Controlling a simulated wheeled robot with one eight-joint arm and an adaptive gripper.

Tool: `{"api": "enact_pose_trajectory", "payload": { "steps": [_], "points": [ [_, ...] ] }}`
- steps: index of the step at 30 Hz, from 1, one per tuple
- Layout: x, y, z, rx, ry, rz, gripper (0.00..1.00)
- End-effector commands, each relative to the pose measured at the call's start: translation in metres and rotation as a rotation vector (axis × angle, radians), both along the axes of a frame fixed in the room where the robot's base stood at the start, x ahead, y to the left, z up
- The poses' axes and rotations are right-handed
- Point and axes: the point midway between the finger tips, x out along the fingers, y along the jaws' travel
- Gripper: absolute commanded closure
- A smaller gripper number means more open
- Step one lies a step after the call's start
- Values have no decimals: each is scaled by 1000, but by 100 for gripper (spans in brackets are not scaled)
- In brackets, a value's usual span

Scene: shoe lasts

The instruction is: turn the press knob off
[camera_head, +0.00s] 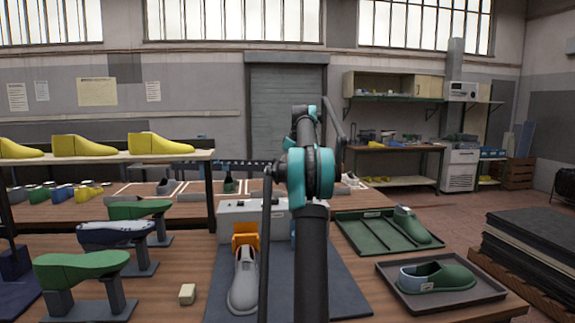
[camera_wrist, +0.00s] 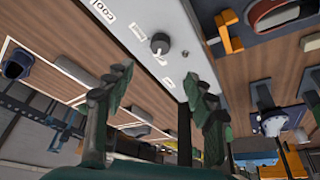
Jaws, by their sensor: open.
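The press is a pale grey box (camera_head: 228,217) at the back of the dark mat, partly hidden behind my arm in the head view. In the wrist view its pale panel (camera_wrist: 190,60) runs from the top toward the middle. A round dark knob (camera_wrist: 160,43) sits on this panel, with small labels around it, one reading "cool". My gripper (camera_wrist: 160,92) is open and empty, its two dark green fingers spread apart. The knob appears beyond the fingertips, between them and a little above, with no contact visible. In the head view my arm hides the gripper and the knob.
An orange clamp (camera_head: 245,236) and a grey shoe (camera_head: 244,283) stand in front of the press, left of my arm. Green lasts on stands (camera_head: 82,268) are at the left. A green tray (camera_head: 372,236) and a dark tray (camera_head: 405,305) lie at the right.

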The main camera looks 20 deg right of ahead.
Motion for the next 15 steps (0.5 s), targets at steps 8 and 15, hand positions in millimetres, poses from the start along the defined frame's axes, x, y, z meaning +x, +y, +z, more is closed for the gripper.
{"api": "enact_pose_trajectory", "payload": {
  "steps": [8, 15],
  "points": [
    [-11, -6, 31, 0, 0, 1, 45],
    [-13, -8, 37, 0, 0, 1, 45]
  ]
}}
